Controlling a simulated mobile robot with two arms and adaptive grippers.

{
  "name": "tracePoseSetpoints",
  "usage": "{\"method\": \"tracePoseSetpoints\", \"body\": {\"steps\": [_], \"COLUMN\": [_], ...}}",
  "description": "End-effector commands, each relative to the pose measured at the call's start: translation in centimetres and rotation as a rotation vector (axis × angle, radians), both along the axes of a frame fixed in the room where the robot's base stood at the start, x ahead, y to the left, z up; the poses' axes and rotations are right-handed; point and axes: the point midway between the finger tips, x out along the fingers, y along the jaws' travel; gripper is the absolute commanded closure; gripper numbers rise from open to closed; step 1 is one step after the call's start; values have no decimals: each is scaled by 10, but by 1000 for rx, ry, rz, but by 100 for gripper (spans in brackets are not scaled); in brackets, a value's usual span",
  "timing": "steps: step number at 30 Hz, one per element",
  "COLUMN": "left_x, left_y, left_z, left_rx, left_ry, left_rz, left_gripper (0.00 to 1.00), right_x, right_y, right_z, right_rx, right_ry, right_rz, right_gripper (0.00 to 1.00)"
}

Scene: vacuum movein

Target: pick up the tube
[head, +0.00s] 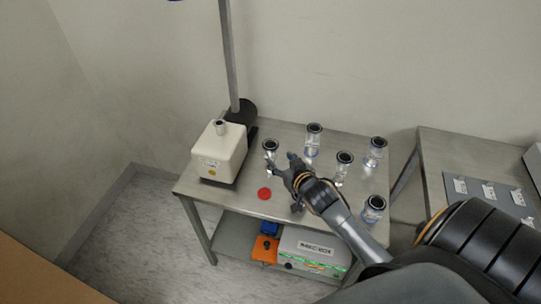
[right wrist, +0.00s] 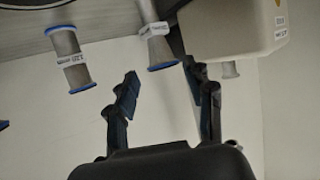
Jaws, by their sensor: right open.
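Several short, clear-looking tubes with dark ring tops stand on the metal table (head: 215,192). The nearest tube (head: 270,150) to my right gripper stands just beyond its fingertips. Others are a back tube (head: 313,140), a middle tube (head: 344,164), a right-hand tube (head: 375,152) and a front right tube (head: 374,210). My right gripper (head: 281,164) is open, with nothing held. In the right wrist view, its fingers (right wrist: 160,76) are spread, and a grey tube with blue rims (right wrist: 157,46) lies ahead of the gap. Another labelled tube (right wrist: 72,62) is left of them. My left gripper is not in view.
A cream pump-like box (head: 219,152) stands left on the table, near a metal post (head: 229,55). A red disc (head: 264,193) lies near the front edge. The lower shelf holds a white box (head: 312,248) and an orange item (head: 265,249). A second table (head: 475,160) is at right.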

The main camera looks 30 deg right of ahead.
Motion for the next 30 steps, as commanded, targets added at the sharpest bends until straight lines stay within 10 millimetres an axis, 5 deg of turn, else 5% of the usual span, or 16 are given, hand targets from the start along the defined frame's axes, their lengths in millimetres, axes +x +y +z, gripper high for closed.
{"method": "tracePoseSetpoints", "body": {"steps": [6, 21, 30], "left_x": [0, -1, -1], "left_y": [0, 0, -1], "left_z": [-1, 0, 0], "left_rx": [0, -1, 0], "left_ry": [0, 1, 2], "left_rz": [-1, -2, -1], "left_gripper": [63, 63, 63], "right_x": [34, 78, 86], "right_y": [-6, -15, -16], "right_z": [-15, -41, -45], "right_rx": [-1, -1, -1], "right_ry": [1, 2, 3], "right_rz": [0, -1, 1], "right_gripper": [48, 48, 48]}}
